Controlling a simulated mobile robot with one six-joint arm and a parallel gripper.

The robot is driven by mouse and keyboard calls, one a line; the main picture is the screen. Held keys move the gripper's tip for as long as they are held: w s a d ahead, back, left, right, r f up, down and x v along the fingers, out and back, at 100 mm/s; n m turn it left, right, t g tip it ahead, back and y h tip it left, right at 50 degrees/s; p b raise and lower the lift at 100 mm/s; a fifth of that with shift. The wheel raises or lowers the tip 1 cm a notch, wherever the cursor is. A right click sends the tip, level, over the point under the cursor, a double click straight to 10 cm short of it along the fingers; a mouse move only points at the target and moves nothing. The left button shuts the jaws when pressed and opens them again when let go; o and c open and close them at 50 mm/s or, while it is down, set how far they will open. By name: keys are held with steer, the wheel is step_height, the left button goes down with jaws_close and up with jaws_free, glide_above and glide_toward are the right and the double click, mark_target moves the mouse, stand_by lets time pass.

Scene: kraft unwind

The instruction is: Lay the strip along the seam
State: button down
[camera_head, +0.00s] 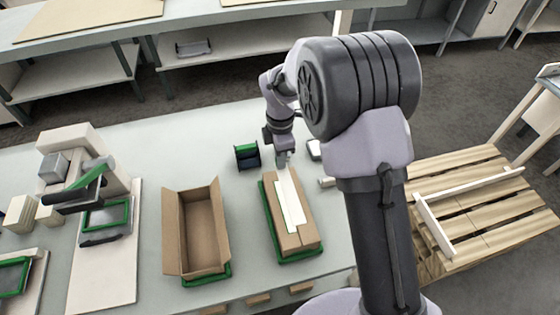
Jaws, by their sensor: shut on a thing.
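A long closed cardboard box (309,234) sits on a green-edged base (302,257) on the table. A pale strip (291,207) runs lengthwise over the middle of its top, from the far end to close to the near end. My gripper (285,163) is at the far end of the box, pointing down, and is shut on the far end of the strip. I cannot tell whether the strip touches the box along its whole length. The seam itself does not show; the strip is over the middle of the box top.
An open empty box (201,232) stands to the left on another green base. A green-and-black holder (247,155) is left of my gripper. A small grey-white item (314,149) is to its right. A scale-like station (106,215) stands farther left. A wooden pallet (470,205) is at right.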

steer(key=shift+s+d+f+b, duration=0.1)
steer(key=shift+d+f+b, duration=0.1)
steer(key=shift+f+b, duration=0.4)
step_height(320, 180, down, 4)
steer(key=b, duration=0.4)
steer(key=shift+f, duration=0.2)
steer(key=shift+a+f, duration=0.1)
steer(key=shift+f, duration=0.4)
steer(key=shift+f, duration=0.2)
steer(key=c, duration=1.3)
jaws_free()
steer(key=shift+c, duration=0.2)
